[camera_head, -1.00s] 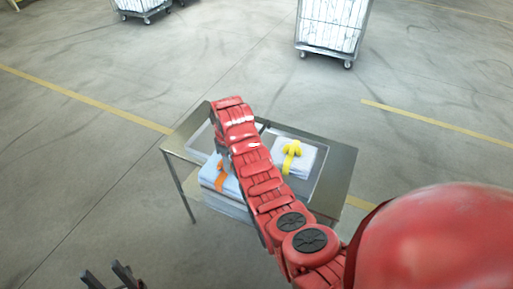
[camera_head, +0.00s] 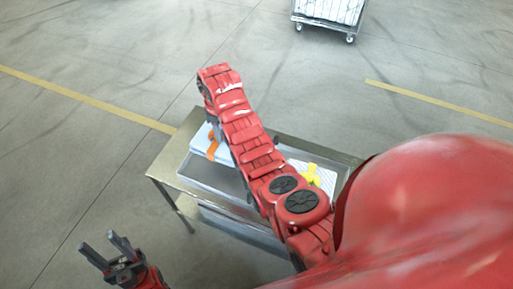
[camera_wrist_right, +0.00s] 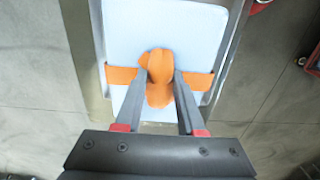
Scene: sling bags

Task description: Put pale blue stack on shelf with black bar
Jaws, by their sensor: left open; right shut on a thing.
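The pale blue stack (camera_head: 200,141), bound with an orange band (camera_head: 213,150), is at the far left part of the metal tray, apparently raised above it. In the right wrist view the pale blue stack (camera_wrist_right: 200,35) lies below my right gripper (camera_wrist_right: 160,72), whose fingers are shut on the orange knot. My right arm hides part of the stack in the head view. My left gripper (camera_head: 106,249) is open and empty, low at the left, away from the table. No shelf with a black bar is in view.
The metal table (camera_head: 168,167) carries a tray (camera_head: 215,179). A pale stack (camera_head: 326,178) with a yellow band (camera_head: 312,174) is at its right, partly behind my arm. A wheeled cage cart (camera_head: 325,22) stands at the back. The floor to the left is clear.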

